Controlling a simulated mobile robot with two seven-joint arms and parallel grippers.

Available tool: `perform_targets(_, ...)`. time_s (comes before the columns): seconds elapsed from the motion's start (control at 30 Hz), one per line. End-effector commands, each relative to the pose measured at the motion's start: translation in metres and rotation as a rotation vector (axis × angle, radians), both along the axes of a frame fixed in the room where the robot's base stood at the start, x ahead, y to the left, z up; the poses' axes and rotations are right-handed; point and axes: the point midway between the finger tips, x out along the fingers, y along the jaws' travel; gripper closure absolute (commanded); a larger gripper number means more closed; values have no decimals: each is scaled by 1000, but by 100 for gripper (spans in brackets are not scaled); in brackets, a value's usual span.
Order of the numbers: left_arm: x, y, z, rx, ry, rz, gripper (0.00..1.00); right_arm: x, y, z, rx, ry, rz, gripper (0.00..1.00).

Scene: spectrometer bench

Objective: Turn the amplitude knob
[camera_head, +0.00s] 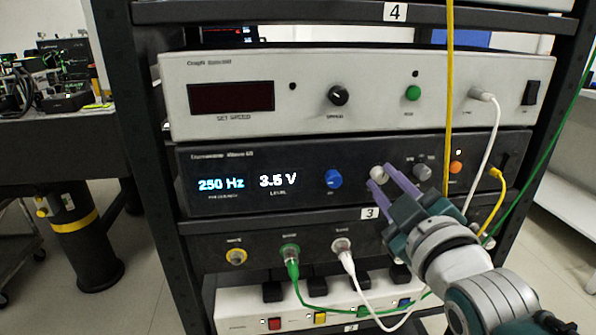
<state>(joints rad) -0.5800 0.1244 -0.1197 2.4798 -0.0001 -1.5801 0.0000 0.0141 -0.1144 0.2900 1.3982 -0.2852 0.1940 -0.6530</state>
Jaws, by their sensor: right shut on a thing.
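The dark generator unit (300,196) in the rack shows "250 Hz" and "3.5 V" on its display. A light grey knob (379,172), seemingly the amplitude knob, sits on its front panel right of a blue knob (333,179). My right gripper (381,177) reaches in from the lower right, with its purple fingers shut on the light grey knob. The fingers hide part of this knob and any label by it. My left gripper is not in view.
A grey knob (422,172) and an orange button (456,168) sit close right of my fingers. A yellow cable (449,80), a white cable (492,130) and a green cable (549,150) hang near my right arm. A white unit (300,95) is above.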

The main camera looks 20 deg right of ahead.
Motion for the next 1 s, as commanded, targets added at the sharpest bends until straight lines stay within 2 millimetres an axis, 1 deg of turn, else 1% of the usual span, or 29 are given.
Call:
perform_targets(0.17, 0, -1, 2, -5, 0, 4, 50, 0, 0, 0, 35, -6, 1, 100)
perform_targets(0.37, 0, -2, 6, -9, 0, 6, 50, 0, -1, 0, 139, -30, -1, 100)
perform_targets(1.0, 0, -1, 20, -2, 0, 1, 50, 0, -1, 0, 703, -164, -2, 100)
